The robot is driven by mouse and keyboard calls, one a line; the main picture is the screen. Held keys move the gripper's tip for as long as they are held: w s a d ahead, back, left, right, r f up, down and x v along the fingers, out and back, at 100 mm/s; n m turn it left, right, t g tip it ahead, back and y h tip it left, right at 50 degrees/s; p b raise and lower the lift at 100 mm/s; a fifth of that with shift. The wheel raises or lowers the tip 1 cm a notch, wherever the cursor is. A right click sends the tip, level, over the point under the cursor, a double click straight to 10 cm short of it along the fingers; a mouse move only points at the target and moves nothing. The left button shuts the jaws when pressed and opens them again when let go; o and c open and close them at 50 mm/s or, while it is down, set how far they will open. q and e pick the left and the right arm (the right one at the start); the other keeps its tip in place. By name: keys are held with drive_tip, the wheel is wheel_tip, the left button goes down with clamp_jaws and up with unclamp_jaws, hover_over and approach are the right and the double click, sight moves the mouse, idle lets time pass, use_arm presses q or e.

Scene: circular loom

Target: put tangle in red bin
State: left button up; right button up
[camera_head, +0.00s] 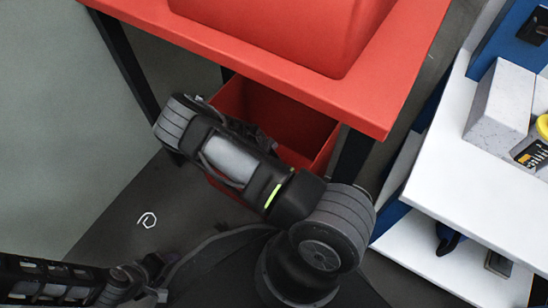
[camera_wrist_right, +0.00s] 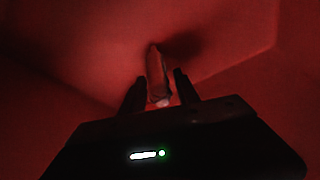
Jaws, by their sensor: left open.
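The red bin (camera_head: 325,150) stands on the floor under the red table, partly hidden by my right arm, which reaches down into it. My right gripper (camera_wrist_right: 159,80) is inside dark red walls in the right wrist view, its two fingers apart. A pale, reddish-lit elongated thing (camera_wrist_right: 157,72), perhaps the tangle, shows between the fingers, with gaps on both sides. A small white loop of thread-like stuff (camera_head: 147,220) lies on the dark floor left of the bin. My left gripper (camera_head: 148,284) is open and empty at the lower left, below the loop.
The red table (camera_head: 385,95) with a dark leg (camera_head: 123,70) overhangs the bin. A white shelf unit (camera_head: 455,190) at the right carries a grey speckled block (camera_head: 498,103) and a yellow-topped item (camera_head: 543,127). The floor at the left is clear around the loop.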

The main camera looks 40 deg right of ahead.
drive_tip(key=shift+r+p, duration=0.5)
drive_tip(key=p+v, duration=0.3)
drive_tip(key=v, duration=0.3)
drive_tip(key=shift+w+a+r, duration=0.1)
drive_tip(key=shift+r, duration=0.25)
drive_tip(key=shift+a+r+p, duration=0.25)
drive_tip(key=shift+r+p, duration=0.05)
drive_tip(key=shift+r, duration=0.1)
